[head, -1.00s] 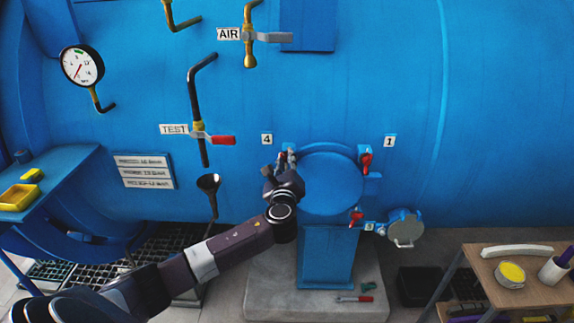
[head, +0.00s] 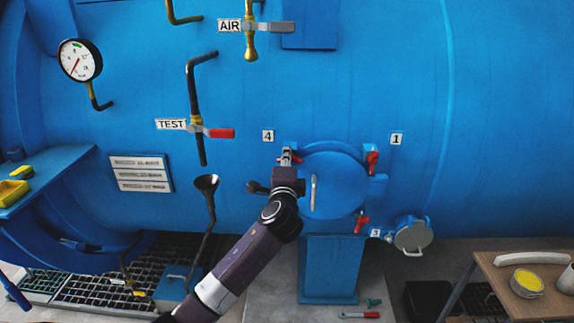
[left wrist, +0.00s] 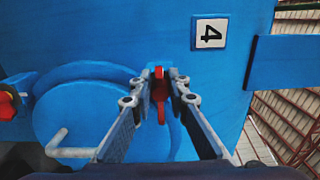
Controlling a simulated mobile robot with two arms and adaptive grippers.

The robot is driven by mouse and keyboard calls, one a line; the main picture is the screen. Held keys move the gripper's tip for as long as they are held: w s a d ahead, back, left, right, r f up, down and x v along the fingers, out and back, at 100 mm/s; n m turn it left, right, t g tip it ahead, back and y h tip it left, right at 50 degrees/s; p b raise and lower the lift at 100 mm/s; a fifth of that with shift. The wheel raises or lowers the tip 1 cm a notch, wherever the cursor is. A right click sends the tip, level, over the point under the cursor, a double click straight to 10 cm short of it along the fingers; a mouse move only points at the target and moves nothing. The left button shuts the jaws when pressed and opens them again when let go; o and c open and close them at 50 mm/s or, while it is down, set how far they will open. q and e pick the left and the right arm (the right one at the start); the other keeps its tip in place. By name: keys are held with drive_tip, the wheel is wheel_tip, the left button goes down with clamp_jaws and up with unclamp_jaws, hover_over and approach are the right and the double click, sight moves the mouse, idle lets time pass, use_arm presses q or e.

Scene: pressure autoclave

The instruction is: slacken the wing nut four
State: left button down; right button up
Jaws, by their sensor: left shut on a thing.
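Wing nut four is red and sits at the upper left of the round blue hatch (head: 336,190), below the label 4 (head: 268,136). In the left wrist view the red wing nut (left wrist: 160,92) is between the fingers of my left gripper (left wrist: 158,88), near the label 4 (left wrist: 209,32). My left gripper (head: 288,157) is shut on it; in the head view the gripper and wrist cover most of the nut. My right gripper is in neither view.
Another red wing nut (head: 372,161) is by label 1 (head: 396,138), and one (head: 361,222) is lower right. A grey handle (head: 313,193) stands out from the hatch. A wooden table (head: 499,284) is at lower right.

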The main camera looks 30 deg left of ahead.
use_arm(q)
drive_tip(key=n+b, duration=0.1)
drive_tip(key=n, duration=0.1)
drive_tip(key=n+b, duration=0.1)
drive_tip(key=n, duration=0.1)
drive_tip(key=n+b, duration=0.1)
drive_tip(key=n, duration=0.1)
drive_tip(key=shift+d+f, duration=0.1)
drive_tip(key=shift+f, duration=0.3)
drive_tip(key=n+b, duration=0.2)
drive_tip(key=n, duration=0.3)
drive_tip(key=shift+w+n, duration=0.1)
drive_tip(key=shift+n, duration=0.2)
drive_tip(key=shift+d, duration=0.1)
drive_tip(key=c, duration=1.8)
unclamp_jaws()
drive_tip(key=shift+c, duration=0.2)
drive_tip(key=v, duration=1.2)
